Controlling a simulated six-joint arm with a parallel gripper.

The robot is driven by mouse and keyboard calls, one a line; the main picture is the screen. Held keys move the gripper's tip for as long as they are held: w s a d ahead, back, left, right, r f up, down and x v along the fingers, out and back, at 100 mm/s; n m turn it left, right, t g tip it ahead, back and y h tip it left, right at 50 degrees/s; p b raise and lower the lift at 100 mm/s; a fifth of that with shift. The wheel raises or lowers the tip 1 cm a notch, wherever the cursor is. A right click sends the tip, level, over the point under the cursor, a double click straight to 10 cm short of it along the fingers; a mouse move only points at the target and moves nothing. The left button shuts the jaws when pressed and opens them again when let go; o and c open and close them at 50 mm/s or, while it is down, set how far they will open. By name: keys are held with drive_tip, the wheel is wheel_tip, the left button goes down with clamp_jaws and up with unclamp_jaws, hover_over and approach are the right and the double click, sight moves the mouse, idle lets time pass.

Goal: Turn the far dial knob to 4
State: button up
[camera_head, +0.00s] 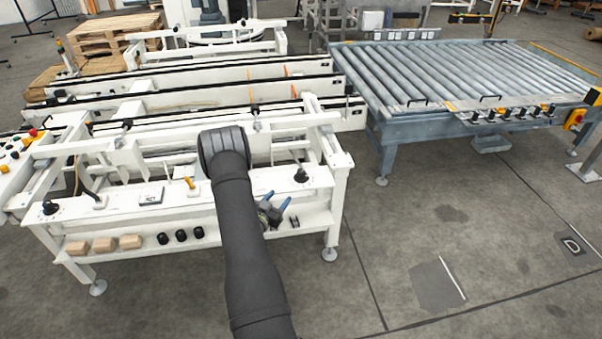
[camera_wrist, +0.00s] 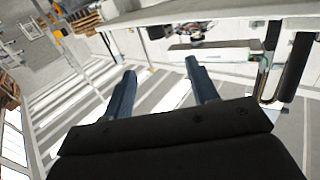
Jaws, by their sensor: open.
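Two black dial knobs stand on the white front panel of the conveyor frame in the head view. One dial knob (camera_head: 50,208) is at the left end and another dial knob (camera_head: 301,175) is at the right end. The marks around them are too small to read. My gripper (camera_head: 277,202) is in front of the panel, below and left of the right knob and apart from it. Its blue fingers are open and empty, and in the wrist view (camera_wrist: 160,68) they are spread apart with nothing between them. I cannot identify a dial in the wrist view.
The panel also carries yellow-handled toggles (camera_head: 190,183) and a small label plate (camera_head: 150,197). A lower shelf (camera_head: 210,242) holds several wooden blocks (camera_head: 104,245) and black caps (camera_head: 181,236). A roller conveyor (camera_head: 455,75) stands at right. Floor in front is clear.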

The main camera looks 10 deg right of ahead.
sight(299, 174)
drive_tip(key=x, duration=1.6)
drive_tip(key=shift+d+r, duration=0.15)
drive_tip(key=shift+d, duration=0.35)
drive_tip(key=shift+c, duration=0.4)
drive_tip(key=shift+h, duration=0.3)
drive_tip(key=c, duration=0.9)
